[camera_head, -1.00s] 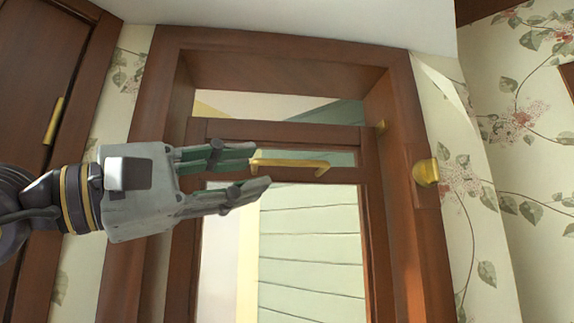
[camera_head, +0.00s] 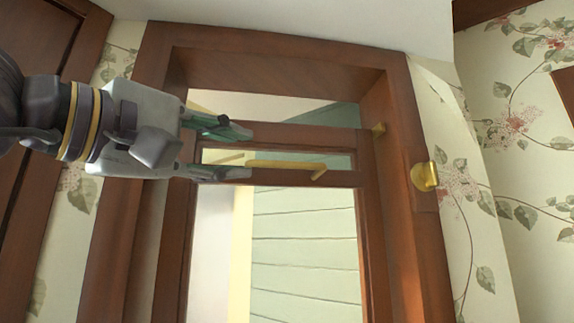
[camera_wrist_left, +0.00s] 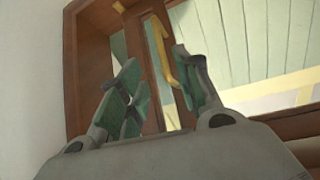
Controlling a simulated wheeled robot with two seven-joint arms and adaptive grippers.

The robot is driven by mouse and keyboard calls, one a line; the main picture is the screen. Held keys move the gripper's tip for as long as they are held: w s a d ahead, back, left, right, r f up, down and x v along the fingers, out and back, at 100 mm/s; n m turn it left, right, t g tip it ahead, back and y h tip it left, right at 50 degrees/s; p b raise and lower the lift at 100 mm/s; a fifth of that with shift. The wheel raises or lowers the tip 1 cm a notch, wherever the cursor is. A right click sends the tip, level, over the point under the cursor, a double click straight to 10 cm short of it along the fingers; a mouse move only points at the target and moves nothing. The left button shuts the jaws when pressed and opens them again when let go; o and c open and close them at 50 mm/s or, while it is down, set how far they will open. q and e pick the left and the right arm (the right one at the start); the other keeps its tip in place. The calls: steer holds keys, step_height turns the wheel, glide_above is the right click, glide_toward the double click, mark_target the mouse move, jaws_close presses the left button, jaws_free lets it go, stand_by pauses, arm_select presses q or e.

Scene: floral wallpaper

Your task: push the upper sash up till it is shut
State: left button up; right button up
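The window's upper wooden rail (camera_head: 315,133) lies below the head of the frame, with an open gap (camera_head: 285,106) above it. A second rail (camera_head: 340,178) runs just below, with a narrow pale strip between the two. A gold bar handle (camera_head: 287,165) is by this lower rail; it also shows in the left wrist view (camera_wrist_left: 160,45). Which rail belongs to which sash I cannot tell for certain. My left gripper (camera_head: 250,152) is open, with its green-padded fingers apart at the handle's left end, one higher and one lower. It appears empty. My right gripper is out of view.
The brown window frame (camera_head: 408,220) surrounds the opening. A dark wooden panel (camera_head: 35,45) stands at the left.

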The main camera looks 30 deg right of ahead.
mark_target(283, 164)
arm_select(q)
steer(key=p+x, duration=0.4)
steer(key=x, duration=0.7)
steer(key=shift+w+d+r, duration=0.1)
steer(key=shift+d+r, duration=0.05)
steer(key=shift+d, duration=0.25)
steer(key=shift+w+d+r+p, duration=0.1)
steer(key=shift+w+d+p, duration=0.2)
steer(key=shift+d, duration=0.3)
steer(key=shift+w+d, duration=0.1)
steer(key=shift+d, duration=0.3)
steer(key=c, duration=0.7)
jaws_close()
